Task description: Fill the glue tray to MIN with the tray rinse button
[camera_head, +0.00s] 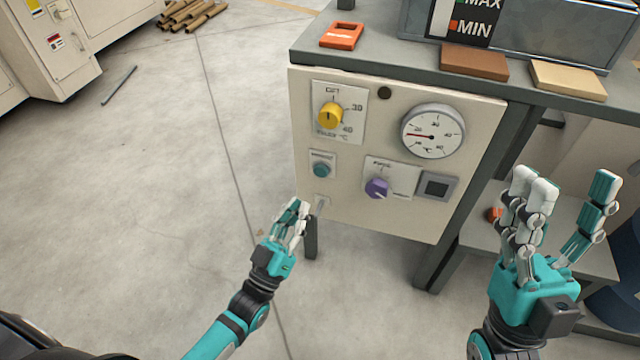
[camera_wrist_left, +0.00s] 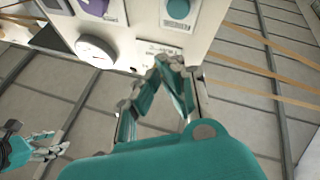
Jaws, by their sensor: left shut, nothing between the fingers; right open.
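The control panel (camera_head: 350,225) carries a teal round button (camera_head: 321,170) at its left, under a small label I cannot read. The button also shows at the top of the left wrist view (camera_wrist_left: 178,9). The metal glue tray (camera_head: 560,35) stands on the bench with a MAX/MIN scale (camera_head: 462,27); its glue level is not visible. My left gripper (camera_head: 299,208) is shut and empty, below the button near the panel's lower left edge. Its fingers also show in the left wrist view (camera_wrist_left: 162,66). My right gripper (camera_head: 570,182) is open and empty, right of the panel.
The panel also has a yellow knob (camera_head: 330,115), a dial gauge (camera_head: 433,131), a purple knob (camera_head: 377,188) and a dark square switch (camera_head: 437,187). An orange object (camera_head: 342,35), a brown block (camera_head: 474,61) and a tan block (camera_head: 568,80) lie on the bench. The floor at left is mostly clear.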

